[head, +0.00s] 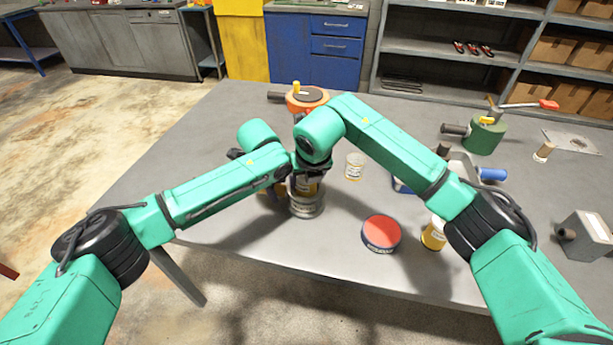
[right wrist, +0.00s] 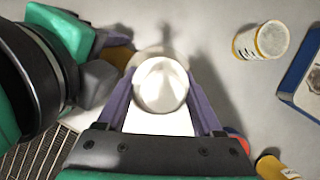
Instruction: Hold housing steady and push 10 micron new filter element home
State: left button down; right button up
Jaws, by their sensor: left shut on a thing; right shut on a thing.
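The grey metal housing (head: 306,208) stands upright on the table, below where both my arms meet in the head view. My left gripper (head: 287,183) is at the housing's upper side and appears shut on it; the arms hide most of that contact. My right gripper (head: 312,174) is over the housing. In the right wrist view its two purple fingers (right wrist: 164,110) are shut on a white round-topped piece (right wrist: 160,85), which looks like the filter element. How deep the element sits in the housing is hidden.
A labelled clear jar (head: 354,167) stands right of the housing. A red-topped tin (head: 381,232) and a yellow container (head: 433,234) are nearer the front right. An orange-topped fixture (head: 306,98) stands behind my arms, and a green fixture (head: 485,134) farther right. The table's left side is clear.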

jog(key=o, duration=1.6)
jog(key=shift+f, duration=0.2)
jog(key=shift+c, duration=0.2)
jog(key=shift+f, duration=0.1)
jog(key=shift+d, duration=0.1)
notch_tip(320, 180, up, 9)
jog(key=shift+w+d+f, duration=0.15)
jog(key=shift+f, duration=0.05)
jog(key=s+d+r+m, duration=0.1)
jog(key=d+r, duration=0.3)
jog(key=d, duration=0.7)
jog(key=s+d+r+m+h, duration=0.1)
jog(key=s+d+r, duration=0.3)
jog(key=d, duration=0.8)
jog(key=shift+s+d+r+m, duration=0.3)
jog(key=shift+s+r+m, duration=0.05)
jog(key=shift+r+m, duration=0.35)
